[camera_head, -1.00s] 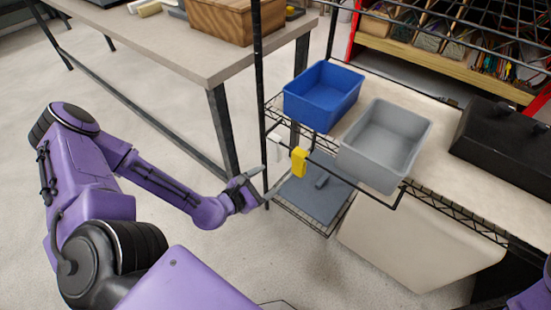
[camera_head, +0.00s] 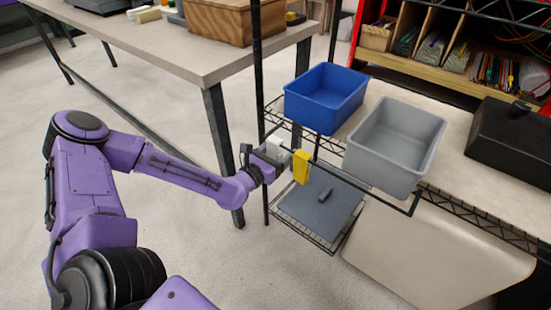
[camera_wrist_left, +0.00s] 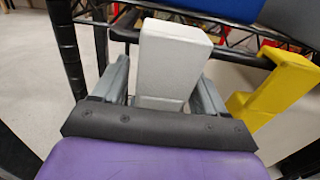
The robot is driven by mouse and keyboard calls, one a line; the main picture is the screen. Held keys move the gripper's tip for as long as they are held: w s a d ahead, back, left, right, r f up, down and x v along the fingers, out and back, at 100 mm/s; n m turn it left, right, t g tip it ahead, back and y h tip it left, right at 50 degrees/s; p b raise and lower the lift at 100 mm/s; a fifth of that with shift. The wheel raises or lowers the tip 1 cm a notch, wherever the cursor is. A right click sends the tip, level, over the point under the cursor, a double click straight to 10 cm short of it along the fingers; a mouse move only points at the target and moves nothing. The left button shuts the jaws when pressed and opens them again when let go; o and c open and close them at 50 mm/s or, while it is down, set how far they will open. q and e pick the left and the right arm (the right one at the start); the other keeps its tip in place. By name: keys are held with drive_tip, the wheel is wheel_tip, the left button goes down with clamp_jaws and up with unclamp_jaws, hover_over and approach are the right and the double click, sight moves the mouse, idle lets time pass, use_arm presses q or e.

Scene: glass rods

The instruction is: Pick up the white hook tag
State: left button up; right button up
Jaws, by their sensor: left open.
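The white hook tag (camera_head: 276,142) hangs on the black rail at the left end of the wire shelf. It shows large and upright in the left wrist view (camera_wrist_left: 172,55), its top over the rail. My left gripper (camera_head: 277,155) is at the tag. In the left wrist view, the open fingers (camera_wrist_left: 163,88) stand on either side of its lower part, with a visible gap at least on the left. The tag's lower end is partly hidden by my gripper body. My right gripper is not in view.
A yellow hook tag (camera_head: 301,168) hangs just right of the white one and is close to my right-hand finger. A blue bin (camera_head: 325,98) and a grey bin (camera_head: 395,147) stand on the shelf. A black shelf post is close on the left.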

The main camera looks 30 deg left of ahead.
use_arm(q)
drive_tip(key=c, duration=1)
drive_tip(key=shift+r, duration=0.15)
drive_tip(key=shift+c, duration=0.2)
